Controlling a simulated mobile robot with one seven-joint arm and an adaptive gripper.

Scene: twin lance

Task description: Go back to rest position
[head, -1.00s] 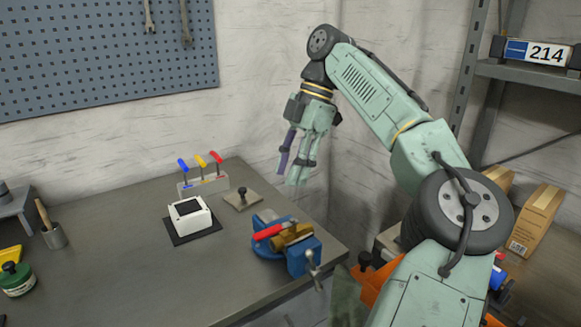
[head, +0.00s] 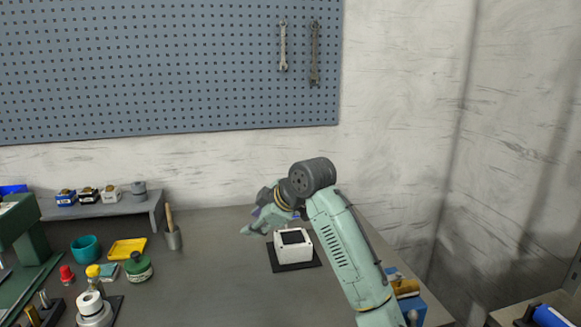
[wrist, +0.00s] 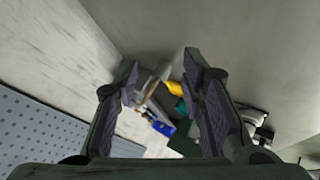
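My gripper (head: 258,222) is over the workbench (head: 215,285) in the head view, at the upper left of the white box with a dark top (head: 293,246). My arm reaches up from the lower right and bends down to the left at its top joint. In the wrist view my gripper (wrist: 156,88) shows its two fingers spread apart, with nothing held between them. The bench items seen between the fingers are well beyond the fingertips.
A pegboard (head: 160,70) with two hanging wrenches is on the wall. A grey raised shelf (head: 110,209) with small boxes stands at the back left. A teal bowl (head: 86,249), a yellow tray (head: 128,248) and a green jar (head: 138,268) are at left. A blue vise (head: 411,302) is partly hidden behind my arm.

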